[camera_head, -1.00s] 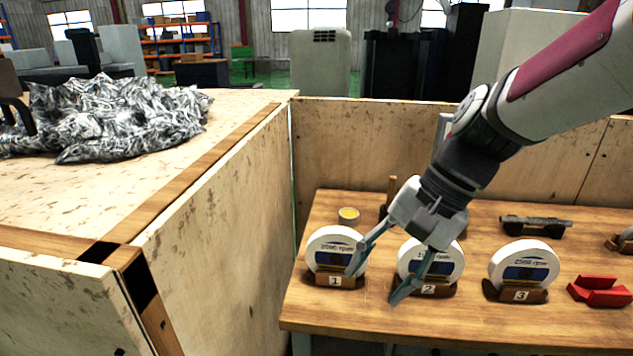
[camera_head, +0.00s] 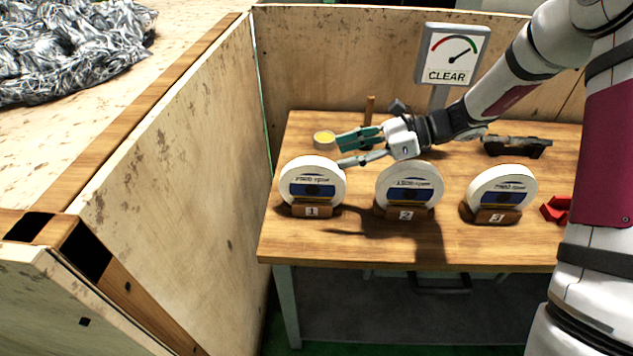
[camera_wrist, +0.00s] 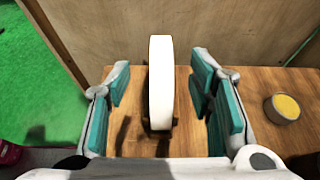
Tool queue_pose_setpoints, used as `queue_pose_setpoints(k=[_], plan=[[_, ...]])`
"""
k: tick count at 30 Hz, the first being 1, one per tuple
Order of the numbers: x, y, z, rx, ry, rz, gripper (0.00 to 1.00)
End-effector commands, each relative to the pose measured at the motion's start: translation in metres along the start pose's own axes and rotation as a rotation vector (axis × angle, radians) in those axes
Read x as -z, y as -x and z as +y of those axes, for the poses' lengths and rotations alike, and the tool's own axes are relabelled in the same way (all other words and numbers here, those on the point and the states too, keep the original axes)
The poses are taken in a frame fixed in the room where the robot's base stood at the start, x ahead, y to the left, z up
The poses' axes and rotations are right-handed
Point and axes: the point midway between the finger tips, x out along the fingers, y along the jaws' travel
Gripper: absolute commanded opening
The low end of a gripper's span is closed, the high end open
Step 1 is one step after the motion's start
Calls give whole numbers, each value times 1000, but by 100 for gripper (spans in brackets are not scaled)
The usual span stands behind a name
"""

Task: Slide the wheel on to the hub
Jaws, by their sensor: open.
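Three white grinding wheels with blue labels stand upright in numbered wooden holders on the table: wheel 1 (camera_head: 313,180), wheel 2 (camera_head: 410,185) and wheel 3 (camera_head: 502,186). The small print on them is too blurred to read surely. My gripper (camera_head: 342,152) is open and points left, just above and behind the top of wheel 1. In the wrist view a white wheel, apparently wheel 1 (camera_wrist: 160,75), stands edge-on between the spread teal fingers, with a gap on each side. I cannot make out a hub in these views.
A small pot with yellow contents (camera_head: 324,140) sits behind wheel 1. A wooden peg (camera_head: 369,110) stands at the back. A gauge sign reading CLEAR (camera_head: 452,55) rises behind the table. A red block (camera_head: 556,208) lies right of wheel 3. A plywood wall (camera_head: 170,180) borders the left.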

Motion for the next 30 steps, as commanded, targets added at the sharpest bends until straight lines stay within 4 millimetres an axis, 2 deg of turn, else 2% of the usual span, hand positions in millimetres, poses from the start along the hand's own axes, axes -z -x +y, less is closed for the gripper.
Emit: queue_pose_setpoints(k=[3, 9, 20, 27, 30], plan=[[0, -24, 2, -6, -1, 0, 48], [0, -58, 2, -6, 1, 1, 48], [0, -82, 1, -5, 2, 2, 48], [1, -115, -1, -6, 2, 1, 48], [1, -122, -2, -4, 3, 3, 48]])
